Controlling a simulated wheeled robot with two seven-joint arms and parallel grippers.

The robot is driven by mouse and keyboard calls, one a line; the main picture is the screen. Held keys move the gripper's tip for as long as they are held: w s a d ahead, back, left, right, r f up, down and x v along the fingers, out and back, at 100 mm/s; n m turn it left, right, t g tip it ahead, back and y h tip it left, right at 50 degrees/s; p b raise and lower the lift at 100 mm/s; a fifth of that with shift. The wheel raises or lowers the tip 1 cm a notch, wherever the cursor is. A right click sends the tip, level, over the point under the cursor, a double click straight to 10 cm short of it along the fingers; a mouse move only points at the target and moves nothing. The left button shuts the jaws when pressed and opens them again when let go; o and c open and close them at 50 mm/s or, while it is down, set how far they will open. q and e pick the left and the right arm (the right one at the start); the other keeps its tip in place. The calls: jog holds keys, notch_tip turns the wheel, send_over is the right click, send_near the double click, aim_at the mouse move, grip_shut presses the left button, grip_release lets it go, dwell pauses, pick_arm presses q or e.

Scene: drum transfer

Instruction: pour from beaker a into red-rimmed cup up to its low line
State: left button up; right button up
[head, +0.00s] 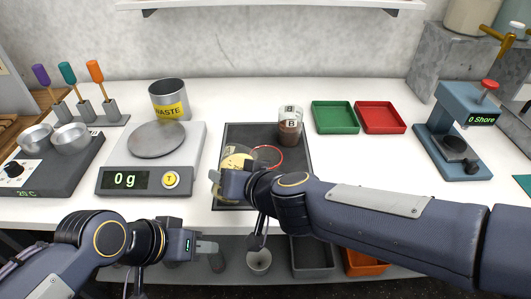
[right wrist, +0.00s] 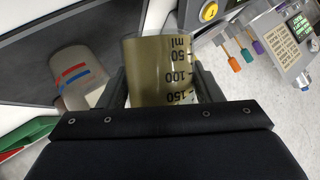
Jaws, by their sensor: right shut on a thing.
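My right gripper (head: 226,184) is shut on a clear beaker (head: 236,157) of yellowish liquid above the dark mat (head: 232,132). In the right wrist view the beaker (right wrist: 158,62) sits between both fingers, with its ml scale showing; I can read no letter on it. The red-rimmed cup (head: 268,148) is just right of the beaker, mostly hidden by my right arm. The pale cup (right wrist: 78,85) with a red and a blue line shows apart from the beaker in the wrist view; its fill level cannot be seen. My left gripper (head: 206,248) is low before the bench, apparently empty, its finger gap unclear.
Beaker B (head: 290,130) with brown contents stands at the mat's back right. A scale (head: 112,180) reading 0 g and a waste can (head: 169,92) stand left. Green (head: 335,130) and red trays (head: 380,129) and a hardness tester (head: 440,160) are right.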

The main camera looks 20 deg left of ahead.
aim_at(235, 165)
jog(key=shift+w+d+r+m+g+p, duration=0.1)
jog(key=shift+w+r+m+g+p, duration=0.1)
jog(key=shift+r+p, duration=0.65)
jog(key=shift+w+d+r+m+g+p, duration=0.1)
jog(key=shift+w+r+m+g+p, duration=0.1)
jog(key=shift+r+p, duration=0.65)
jog(key=shift+f+m+g+y+p, duration=0.3)
jog(key=shift+f+m+y+p, duration=0.1)
jog(key=shift+p, duration=0.25)
dwell(1.1)
jog(key=shift+f+m+g+y+p, duration=0.3)
jog(key=shift+m+g+p, duration=0.3)
jog(key=shift+p, duration=0.55)
dwell(0.6)
jog(key=shift+r+p, duration=0.15)
jog(key=shift+p, duration=0.2)
jog(key=shift+r+m+g+y+p, duration=0.3)
jog(key=shift+r+m+g+p, duration=0.15)
jog(key=shift+p, duration=1.65)
